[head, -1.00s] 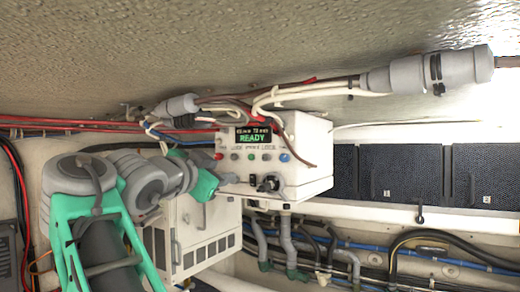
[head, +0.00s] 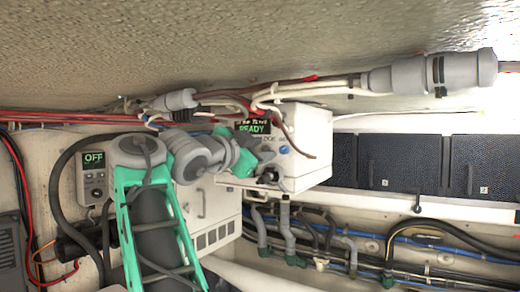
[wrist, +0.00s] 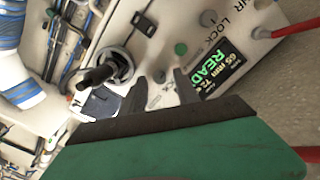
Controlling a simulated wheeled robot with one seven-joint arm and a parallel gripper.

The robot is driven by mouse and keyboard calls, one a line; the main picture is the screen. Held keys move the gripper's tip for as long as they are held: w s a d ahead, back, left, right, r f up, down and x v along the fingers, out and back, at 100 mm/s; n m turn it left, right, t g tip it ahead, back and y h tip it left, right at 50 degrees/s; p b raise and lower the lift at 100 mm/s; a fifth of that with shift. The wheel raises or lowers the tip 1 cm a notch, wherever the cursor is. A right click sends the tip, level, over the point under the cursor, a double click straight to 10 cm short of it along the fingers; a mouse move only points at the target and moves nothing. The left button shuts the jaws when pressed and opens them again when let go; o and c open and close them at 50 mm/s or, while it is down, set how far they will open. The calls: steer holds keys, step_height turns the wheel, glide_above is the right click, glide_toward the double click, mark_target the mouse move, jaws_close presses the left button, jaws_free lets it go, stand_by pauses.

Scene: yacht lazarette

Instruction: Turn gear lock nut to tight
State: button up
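The white control box (head: 305,125) hangs under the ceiling in the head view, with a lit READY screen (head: 254,128). My gripper (head: 256,168), partly green, is at its front face and hides part of it. A black handle with a round collar (wrist: 97,74) stands left of the fingers. I cannot tell which part is the gear lock nut.
Cables and a grey cylinder (head: 432,72) run along the ceiling above the box. A panel reading OFF (head: 94,175) is on the left wall. A vented white cabinet (head: 212,215) is below the box. Pipes and hoses (head: 290,240) run at lower right.

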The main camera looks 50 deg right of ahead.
jaws_close()
steer(key=shift+m, duration=0.4)
steer(key=m+b, duration=0.1)
steer(key=m, duration=0.1)
steer(key=shift+f+m, duration=0.1)
steer(key=shift+m, duration=0.2)
steer(key=m+b, duration=0.1)
steer(key=m, duration=0.2)
steer(key=shift+m+b, duration=0.3)
steer(key=shift+b, duration=0.05)
steer(key=m+b, duration=0.1)
steer(key=m, duration=0.5)
steer(key=m+b, duration=0.1)
steer(key=m, duration=0.5)
steer(key=shift+f, duration=0.1)
stand_by(0.3)
